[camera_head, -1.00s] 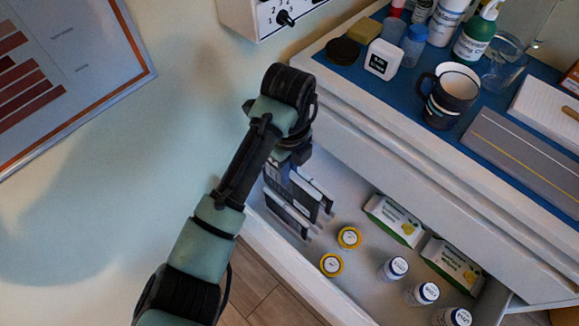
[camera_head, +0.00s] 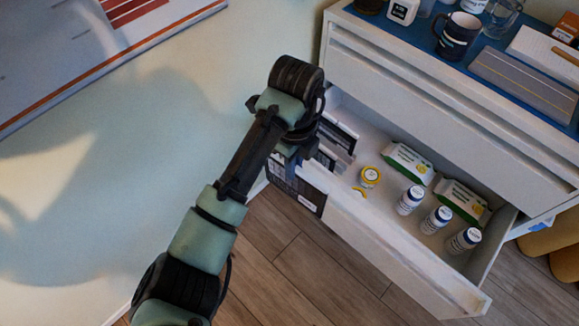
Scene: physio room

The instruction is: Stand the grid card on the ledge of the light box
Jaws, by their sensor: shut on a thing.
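My gripper (camera_head: 291,155) points down and away from me at the left end of the open drawer. Its fingertips are mostly hidden behind my wrist. It is shut on the grid card (camera_head: 298,192), a dark flat card with pale lines. The card hangs below my gripper and overlaps the drawer's near left corner in the picture. Its upper part is hidden by my arm. The light box and its ledge are not in view now.
A mug (camera_head: 458,36) stands on the blue cabinet top. Wooden floor shows below; a framed chart hangs upper left.

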